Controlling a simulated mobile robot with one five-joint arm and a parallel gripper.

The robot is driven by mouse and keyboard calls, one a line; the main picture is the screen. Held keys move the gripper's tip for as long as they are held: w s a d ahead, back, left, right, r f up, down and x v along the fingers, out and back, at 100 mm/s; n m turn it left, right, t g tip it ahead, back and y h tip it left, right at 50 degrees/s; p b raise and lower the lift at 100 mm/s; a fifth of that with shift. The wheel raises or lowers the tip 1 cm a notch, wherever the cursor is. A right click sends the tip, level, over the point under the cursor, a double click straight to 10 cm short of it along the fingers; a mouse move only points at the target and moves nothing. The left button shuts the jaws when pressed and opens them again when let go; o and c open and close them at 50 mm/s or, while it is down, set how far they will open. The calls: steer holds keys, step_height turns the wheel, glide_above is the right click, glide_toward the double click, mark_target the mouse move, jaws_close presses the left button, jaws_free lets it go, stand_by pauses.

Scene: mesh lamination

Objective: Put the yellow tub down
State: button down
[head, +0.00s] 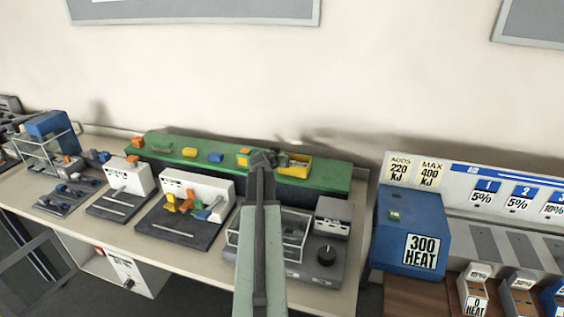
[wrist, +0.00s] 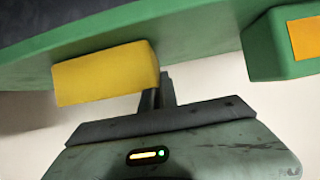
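The yellow tub (head: 296,165) is at the right part of the green shelf top in the head view, with something dark at its left end. In the wrist view the tub (wrist: 105,73) is a plain yellow block shape against the green surface. My gripper (head: 262,160) is at the left end of the tub in the head view. In the wrist view my dark fingers (wrist: 158,92) meet the tub's right end and are partly hidden by it. I cannot tell whether they are closed on its wall, or whether the tub rests on the shelf.
The green shelf (head: 170,147) carries several small coloured pieces, including a blue one (head: 216,157) and an orange-yellow one (head: 243,158). White and grey machines (head: 200,186) stand in front of it. A blue 300 HEAT box (head: 408,228) stands to the right.

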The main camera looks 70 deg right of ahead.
steer(key=shift+f, duration=0.1)
steer(key=c, duration=1.6)
jaws_free()
steer(key=shift+c, duration=0.2)
steer(key=shift+a+r, duration=0.2)
steer(key=shift+r, duration=0.15)
steer(key=p+v, duration=0.5)
steer(key=v, duration=0.6)
steer(key=shift+a+p, duration=0.25)
steer(key=shift+p, duration=0.1)
